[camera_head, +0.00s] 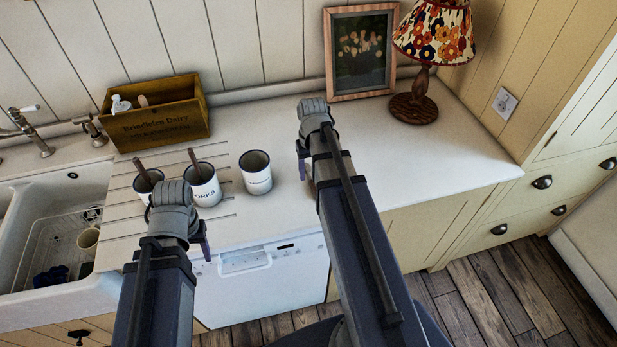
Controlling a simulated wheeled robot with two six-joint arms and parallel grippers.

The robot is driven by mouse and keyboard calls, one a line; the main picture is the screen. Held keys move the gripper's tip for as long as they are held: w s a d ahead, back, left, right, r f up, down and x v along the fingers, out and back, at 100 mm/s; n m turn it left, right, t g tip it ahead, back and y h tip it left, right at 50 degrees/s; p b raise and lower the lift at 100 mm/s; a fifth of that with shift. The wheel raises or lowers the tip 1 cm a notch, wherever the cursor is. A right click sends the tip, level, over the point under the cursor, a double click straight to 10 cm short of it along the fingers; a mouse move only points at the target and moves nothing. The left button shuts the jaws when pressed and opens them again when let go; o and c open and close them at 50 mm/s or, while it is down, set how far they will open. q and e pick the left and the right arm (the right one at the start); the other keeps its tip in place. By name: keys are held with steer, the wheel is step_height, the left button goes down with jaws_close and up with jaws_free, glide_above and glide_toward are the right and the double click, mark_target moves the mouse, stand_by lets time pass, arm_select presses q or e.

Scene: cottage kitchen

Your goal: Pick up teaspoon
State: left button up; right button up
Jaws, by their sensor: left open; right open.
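I cannot make out a teaspoon for certain. Three white enamel pots with dark rims stand on the counter: a left pot (141,189), a middle pot (207,192) with lettering ending in "RKS", and a right pot (257,181) with lettering too small to read. A brown handle (142,171) sticks up from the left pot and another (195,163) from the middle pot. No handle rises from the right pot. My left gripper (204,240) is mostly hidden by its arm, in front of the middle pot. My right gripper (303,160) is partly hidden, right of the right pot. Both are open.
A wooden box (156,118) holding bottles stands behind the pots. A white sink (40,195) with a rack and a mug (88,238) is at left. A framed picture (360,52) and a lamp (415,105) stand at back right. The right counter (450,155) is clear.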

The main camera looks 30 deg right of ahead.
mark_target(312, 182)
step_height(312, 182, down, 3)
steer(key=shift+d+f+b, duration=0.1)
steer(key=shift+b, duration=1.05)
jaws_close()
